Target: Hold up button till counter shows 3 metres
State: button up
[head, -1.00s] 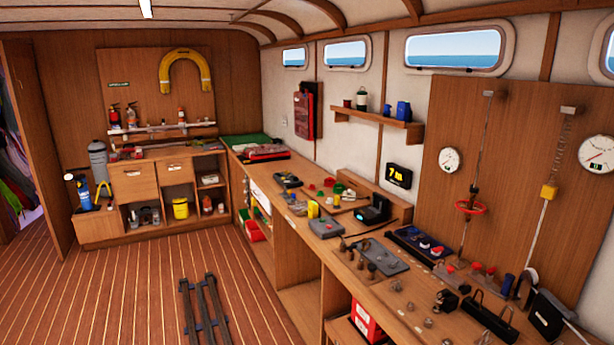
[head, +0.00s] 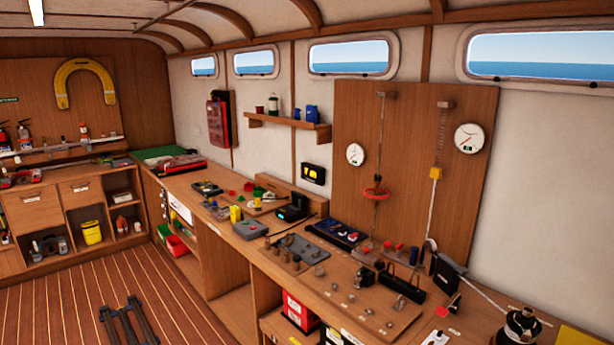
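I cannot tell which control is the up button. My gripper is not in view.
The long wooden bench (head: 345,318) runs along the right wall, crowded with small fittings. Gauges and hanging lines are on the wooden board (head: 400,110). A winch-like drum (head: 520,327) stands at the lower right. The striped floor at left is mostly clear; dark rails (head: 128,325) lie on it.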

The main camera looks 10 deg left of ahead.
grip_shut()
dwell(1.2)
